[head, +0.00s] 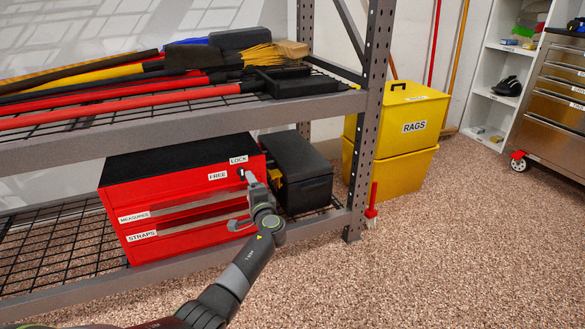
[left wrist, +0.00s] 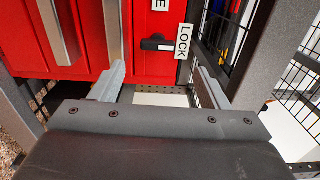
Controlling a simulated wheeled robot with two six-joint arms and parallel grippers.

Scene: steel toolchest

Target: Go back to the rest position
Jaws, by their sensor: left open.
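My left gripper (head: 244,201) is at the front right of the red toolchest (head: 175,245), which stands on the lower shelf. Its two fingers are apart with nothing between them, as the left wrist view (left wrist: 160,85) also shows. A small black latch knob (left wrist: 157,43) on the chest's red front lies just beyond the fingers, apart from them. Its long side points towards the LOCK label (left wrist: 183,41). In the head view the FREE label (head: 217,176) is beside the knob. The chest's drawers look shut. My right gripper is in neither view.
A black box (head: 305,190) stands right of the chest. A perforated steel post (head: 370,120) rises beside it. Long-handled tools and brushes (head: 120,104) lie on the upper shelf. A yellow RAGS bin (head: 390,165) stands on the floor. The speckled floor (head: 420,270) in front is clear.

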